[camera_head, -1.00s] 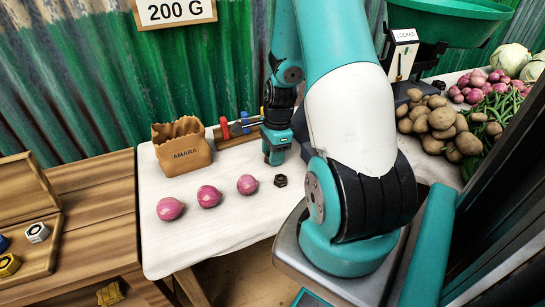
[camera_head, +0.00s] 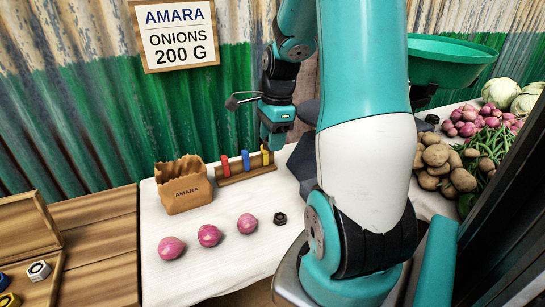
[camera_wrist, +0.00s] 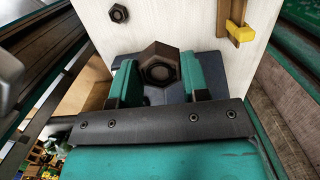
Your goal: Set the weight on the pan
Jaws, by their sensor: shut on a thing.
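My gripper (camera_head: 275,143) is raised above the white-topped stall table. In the wrist view its teal fingers (camera_wrist: 160,82) are shut on a dark hexagonal weight (camera_wrist: 160,70) with a round recess on top. In the head view this weight cannot be made out. The wide green pan (camera_head: 455,62) is at the upper right, beyond my arm, and the gripper is well to its left. My arm hides the pan's left part and most of the scale beneath. A second, smaller dark hexagonal weight (camera_head: 280,218) lies on the table; it also shows in the wrist view (camera_wrist: 119,14).
Three onions (camera_head: 209,235) lie in front. Potatoes (camera_head: 437,160) and other vegetables fill the right. An open wooden box (camera_head: 30,285) is at left.

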